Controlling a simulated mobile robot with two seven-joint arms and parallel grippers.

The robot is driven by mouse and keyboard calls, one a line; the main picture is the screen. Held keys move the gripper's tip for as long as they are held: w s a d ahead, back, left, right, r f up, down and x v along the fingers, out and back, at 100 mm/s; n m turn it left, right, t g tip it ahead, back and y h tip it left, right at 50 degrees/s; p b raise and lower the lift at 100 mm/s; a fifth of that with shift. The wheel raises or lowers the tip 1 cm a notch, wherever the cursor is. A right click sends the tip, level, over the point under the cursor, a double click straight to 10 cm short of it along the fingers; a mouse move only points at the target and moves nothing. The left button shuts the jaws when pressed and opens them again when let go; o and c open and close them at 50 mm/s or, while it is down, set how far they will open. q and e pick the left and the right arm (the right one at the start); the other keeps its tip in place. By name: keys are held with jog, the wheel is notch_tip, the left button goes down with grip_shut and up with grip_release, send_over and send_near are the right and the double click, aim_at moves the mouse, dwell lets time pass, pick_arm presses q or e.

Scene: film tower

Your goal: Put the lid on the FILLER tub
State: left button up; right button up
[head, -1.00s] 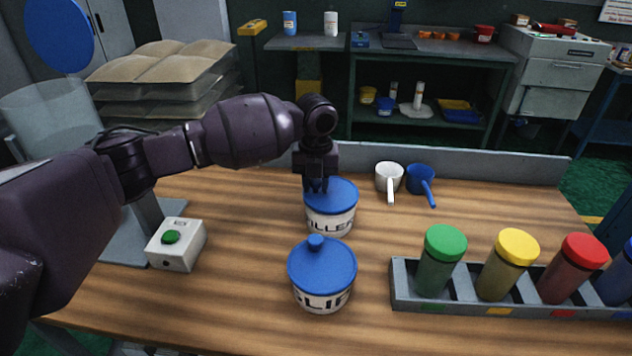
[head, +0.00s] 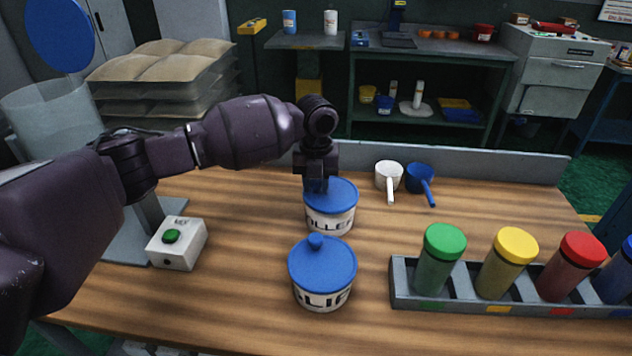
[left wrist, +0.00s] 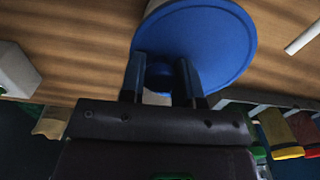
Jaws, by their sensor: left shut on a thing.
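The FILLER tub (head: 330,221) is white with dark lettering and stands on the wooden table. A blue lid (head: 340,196) is at its top, on the rim or very close to it; I cannot tell whether it is fully seated. My left gripper (head: 317,186) is over the lid from above and shut on its knob. In the left wrist view the fingers (left wrist: 161,80) stand on both sides of the blue knob (left wrist: 159,76), with the lid (left wrist: 215,40) spread out beyond. My right gripper is not in view.
A second white tub (head: 322,297) with a blue knobbed lid stands in front. A grey rack (head: 405,285) of colour-capped jars is at right. White (head: 388,176) and blue (head: 419,178) scoops lie behind. A button box (head: 177,243) is at left.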

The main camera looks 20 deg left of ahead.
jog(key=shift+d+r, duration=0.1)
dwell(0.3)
pick_arm(q)
jog(key=o, duration=1.5)
jog(key=shift+c, duration=0.2)
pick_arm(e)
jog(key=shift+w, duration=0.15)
pick_arm(q)
jog(key=shift+r, duration=0.15)
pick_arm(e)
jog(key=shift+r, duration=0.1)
pick_arm(q)
jog(key=shift+r+p, duration=0.85)
jog(key=shift+r, duration=0.95)
jog(key=shift+r+p, duration=0.7)
jog(key=shift+r, duration=0.9)
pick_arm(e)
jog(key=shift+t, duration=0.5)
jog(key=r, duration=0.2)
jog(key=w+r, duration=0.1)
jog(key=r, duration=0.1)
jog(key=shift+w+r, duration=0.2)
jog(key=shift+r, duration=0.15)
